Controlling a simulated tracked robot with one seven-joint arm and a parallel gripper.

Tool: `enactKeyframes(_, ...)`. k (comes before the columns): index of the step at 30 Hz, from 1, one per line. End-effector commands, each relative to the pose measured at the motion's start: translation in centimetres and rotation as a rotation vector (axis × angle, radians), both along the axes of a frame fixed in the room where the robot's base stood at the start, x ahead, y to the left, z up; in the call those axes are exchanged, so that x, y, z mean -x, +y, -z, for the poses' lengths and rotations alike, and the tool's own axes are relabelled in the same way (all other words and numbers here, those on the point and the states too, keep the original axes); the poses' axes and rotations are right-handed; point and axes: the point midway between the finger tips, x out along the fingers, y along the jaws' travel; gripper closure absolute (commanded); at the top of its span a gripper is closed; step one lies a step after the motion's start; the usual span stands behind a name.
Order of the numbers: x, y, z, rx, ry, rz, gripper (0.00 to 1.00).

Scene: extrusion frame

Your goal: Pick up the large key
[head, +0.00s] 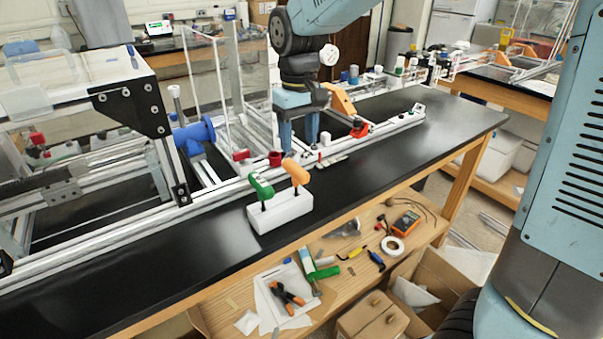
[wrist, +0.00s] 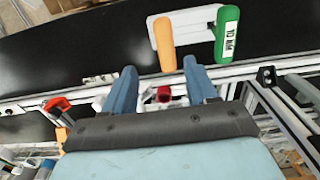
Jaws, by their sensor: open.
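Two T-handled keys stand upright in a white block (head: 280,213) on the black bench: a green one (head: 260,186) at left and an orange one (head: 296,172) at right. In the wrist view the green handle (wrist: 227,36) carries a label that seems to read 10 MM, and the orange handle (wrist: 165,46) is beside it. Sizes are hard to compare; the shafts are mostly hidden in the block. My gripper (head: 299,144) is open and empty, pointing down above the aluminium rail behind the block. In the wrist view its fingertips (wrist: 160,70) are apart from both handles.
The aluminium extrusion frame (head: 225,182) runs along the bench behind the block. A red part (head: 275,158) lies near my fingers and an orange-red clamp (head: 358,129) to their right. Bare black bench lies right of the block. A lower wooden shelf (head: 230,300) holds tools.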

Motion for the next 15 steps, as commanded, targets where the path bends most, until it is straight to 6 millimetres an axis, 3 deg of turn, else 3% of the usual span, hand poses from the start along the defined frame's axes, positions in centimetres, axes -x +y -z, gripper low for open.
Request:
enactKeyframes(6, 0.1, 0.0, 3.8, 0.001, 0.002, 0.0, 0.43)
enactKeyframes(15, 0.1, 0.1, 6.1, 0.0, 0.0, -0.001, 0.43)
